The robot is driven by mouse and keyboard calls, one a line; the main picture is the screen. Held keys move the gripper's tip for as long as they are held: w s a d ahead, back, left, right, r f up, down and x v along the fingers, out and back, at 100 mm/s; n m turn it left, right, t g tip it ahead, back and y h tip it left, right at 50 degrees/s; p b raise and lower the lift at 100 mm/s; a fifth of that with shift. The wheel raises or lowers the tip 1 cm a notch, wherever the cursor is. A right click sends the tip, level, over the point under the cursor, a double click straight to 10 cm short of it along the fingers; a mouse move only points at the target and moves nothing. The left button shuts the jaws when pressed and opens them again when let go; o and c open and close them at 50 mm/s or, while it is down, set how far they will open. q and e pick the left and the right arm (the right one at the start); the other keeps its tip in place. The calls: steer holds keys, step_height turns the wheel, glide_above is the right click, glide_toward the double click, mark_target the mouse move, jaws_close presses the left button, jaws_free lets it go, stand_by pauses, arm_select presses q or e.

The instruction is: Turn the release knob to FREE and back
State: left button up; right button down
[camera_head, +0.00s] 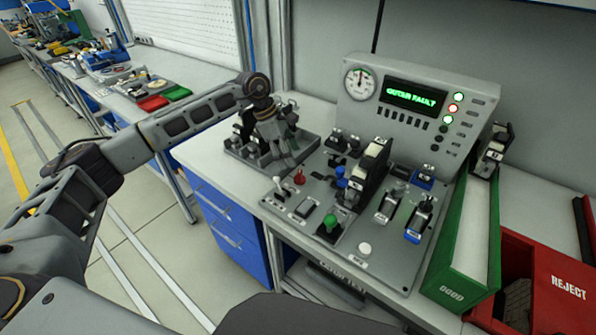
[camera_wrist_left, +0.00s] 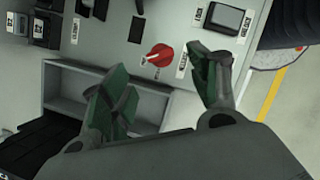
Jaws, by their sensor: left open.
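The red release knob (camera_head: 299,177) stands on the grey control panel (camera_head: 280,207), near its left edge. In the left wrist view the red knob (camera_wrist_left: 160,55) shows whole, with its narrow end toward the lower left, beside a small white label too small to read. My left gripper (camera_head: 287,160) is above the panel, just behind the knob in the head view. In the wrist view its green-padded fingers (camera_wrist_left: 165,85) are spread wide, with the knob beyond the gap and nothing between them. My right gripper is not in view.
Several switches, a green button (camera_head: 330,222) and a tall black device (camera_head: 372,165) crowd the panel near the knob. A gauge and display box (camera_head: 420,95) reading "OUTER FAULT" stands behind. A green bin (camera_head: 462,280) and red REJECT bin (camera_head: 560,285) are at right.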

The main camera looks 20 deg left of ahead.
mark_target(299, 173)
arm_select(q)
steer(key=x, duration=0.6)
steer(key=shift+d+f, duration=0.15)
steer(key=shift+f, duration=0.1)
steer(key=shift+d+f, duration=0.2)
steer(key=shift+f, duration=0.35)
steer(key=c, duration=1)
